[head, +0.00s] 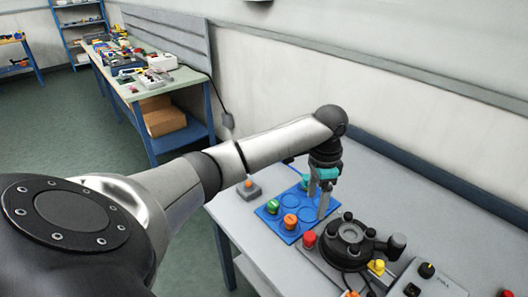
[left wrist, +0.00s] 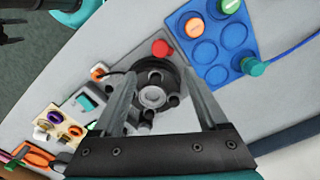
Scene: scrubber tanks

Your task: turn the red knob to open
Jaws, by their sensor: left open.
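The red knob (head: 309,240) sits at the near left corner of a grey plate, beside a black round fixture (head: 349,240) with several small posts and a side handle. In the left wrist view the red knob (left wrist: 160,48) shows ahead of the jaws, near the top middle, beside the black fixture (left wrist: 151,94). My left gripper (head: 319,203) points down above the bench, behind the red knob in the head view. In the left wrist view its fingers (left wrist: 160,73) are apart, with nothing between them but the fixture below. My right gripper is not clearly seen.
A blue board (head: 281,228) with green, orange and teal knobs lies left of the fixture. A grey box with an orange button (head: 249,188) stands further left. A yellow knob (head: 376,267) and a box with a black knob (head: 426,270) are to the right. The wall runs behind.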

